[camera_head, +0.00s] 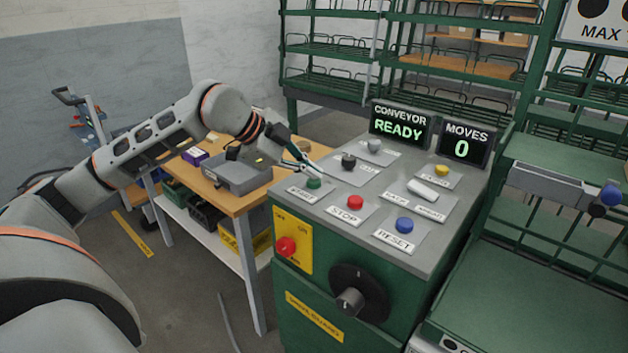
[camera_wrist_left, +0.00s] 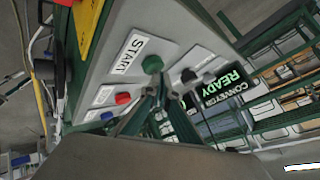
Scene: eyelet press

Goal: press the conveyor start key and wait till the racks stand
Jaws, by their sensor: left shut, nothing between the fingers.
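The green start key (camera_head: 314,183) sits at the left front of the grey control panel (camera_head: 330,228). It also shows in the left wrist view (camera_wrist_left: 152,64), beside the START label (camera_wrist_left: 128,52). My left gripper (camera_head: 304,166) is shut and empty, just above and behind the green key; I cannot tell whether it touches. The display (camera_head: 400,126) reads CONVEYOR READY, and another display (camera_head: 466,143) reads MOVES 0. Green racks (camera_head: 335,50) with wire dividers stand behind the panel. My right gripper is not in view.
A red STOP key (camera_head: 355,202), a blue RESET key (camera_head: 404,225), a yellow key (camera_head: 441,170) and a white rocker (camera_head: 423,190) share the panel. A black rotary knob (camera_head: 358,294) sticks out in front. A wooden table (camera_head: 251,201) with a grey bin (camera_head: 236,177) stands left.

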